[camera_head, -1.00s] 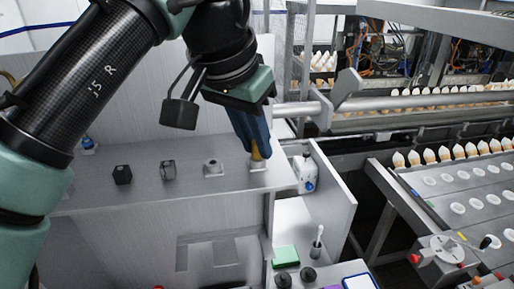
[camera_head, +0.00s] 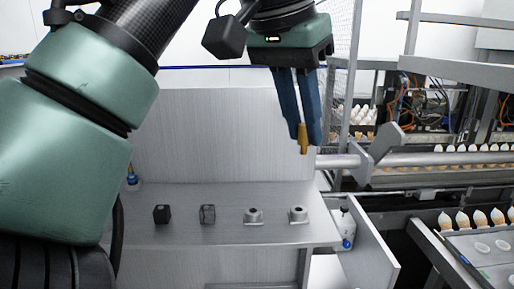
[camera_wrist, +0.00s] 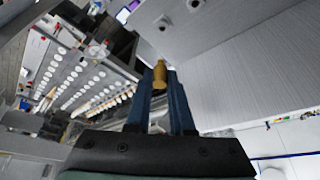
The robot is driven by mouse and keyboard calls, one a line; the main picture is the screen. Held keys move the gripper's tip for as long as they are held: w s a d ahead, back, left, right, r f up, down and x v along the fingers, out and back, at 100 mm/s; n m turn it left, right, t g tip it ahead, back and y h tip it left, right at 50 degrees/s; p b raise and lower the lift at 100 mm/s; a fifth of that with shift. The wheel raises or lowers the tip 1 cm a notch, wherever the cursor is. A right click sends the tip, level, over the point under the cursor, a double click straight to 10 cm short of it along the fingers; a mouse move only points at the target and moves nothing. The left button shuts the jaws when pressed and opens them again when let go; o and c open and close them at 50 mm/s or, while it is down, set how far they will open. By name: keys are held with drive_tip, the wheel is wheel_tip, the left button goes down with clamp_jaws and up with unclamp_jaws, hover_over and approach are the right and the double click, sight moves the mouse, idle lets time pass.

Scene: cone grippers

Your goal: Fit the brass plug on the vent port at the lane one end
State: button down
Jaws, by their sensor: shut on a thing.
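My gripper (camera_head: 306,138) is shut on the brass plug (camera_head: 303,140) and holds it up in the air, above and behind the grey shelf (camera_head: 225,236). In the wrist view, the brass plug (camera_wrist: 160,75) sits between the two blue fingertips (camera_wrist: 160,82). Two round grey ports stand on the shelf, a left port (camera_head: 253,216) and a right port (camera_head: 298,215). Both are uncovered, and the plug is apart from them. I cannot tell from a label which port is the vent port.
A white bottle (camera_head: 346,228) stands right of the shelf, beside a grey panel (camera_head: 368,250). A conveyor with cones (camera_head: 480,218) lies farther right.

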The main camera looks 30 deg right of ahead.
sight(302, 126)
drive_tip(key=shift+r+p, duration=2.6)
drive_tip(key=shift+p, duration=0.15)
